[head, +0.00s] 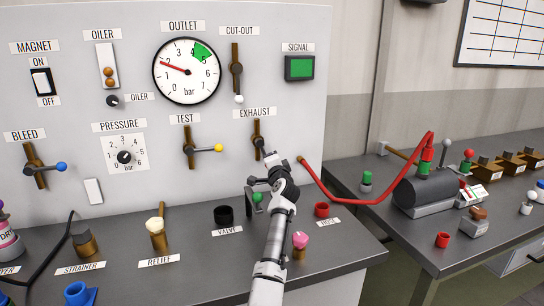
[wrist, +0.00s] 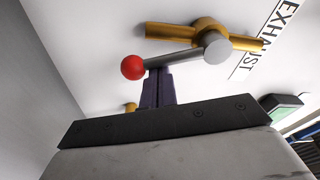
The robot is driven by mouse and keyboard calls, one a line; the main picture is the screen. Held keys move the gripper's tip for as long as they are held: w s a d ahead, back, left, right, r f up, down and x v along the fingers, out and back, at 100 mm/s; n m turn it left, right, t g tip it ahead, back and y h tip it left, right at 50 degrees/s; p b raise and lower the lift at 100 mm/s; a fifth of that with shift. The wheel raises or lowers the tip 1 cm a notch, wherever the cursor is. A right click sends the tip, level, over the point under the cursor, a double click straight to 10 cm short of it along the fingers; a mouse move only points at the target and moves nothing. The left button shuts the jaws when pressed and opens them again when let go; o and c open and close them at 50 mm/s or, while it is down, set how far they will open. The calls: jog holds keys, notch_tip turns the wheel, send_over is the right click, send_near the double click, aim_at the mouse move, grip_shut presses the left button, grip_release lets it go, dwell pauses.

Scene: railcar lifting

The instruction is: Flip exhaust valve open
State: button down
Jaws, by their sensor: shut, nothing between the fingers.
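The exhaust valve (head: 258,140) is a brass body on the upright panel under the EXHAUST label. In the head view my gripper and arm hide its lever. In the wrist view the exhaust valve body (wrist: 209,32) shows with a grey lever (wrist: 172,60) ending in a red ball (wrist: 133,68). The lever lies at an angle to the brass pipe. My gripper (wrist: 158,72) is shut, with its fingertips at the lever near the red ball. It touches or nearly touches the lever; I cannot tell which. In the head view my gripper (head: 278,160) is in front of the panel.
The test valve (head: 190,147) with a yellow ball is left of the exhaust valve. The outlet gauge (head: 186,71) reads near 2 bar. A red hose (head: 372,201) runs right to a dark cylinder (head: 425,192). Cups and fittings stand on the bench below.

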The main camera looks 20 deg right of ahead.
jog(key=shift+a+f, duration=0.35)
jog(key=shift+a, duration=0.3)
dwell(0.4)
notch_tip(320, 180, up, 20)
jog(key=b, duration=0.3)
dwell(0.5)
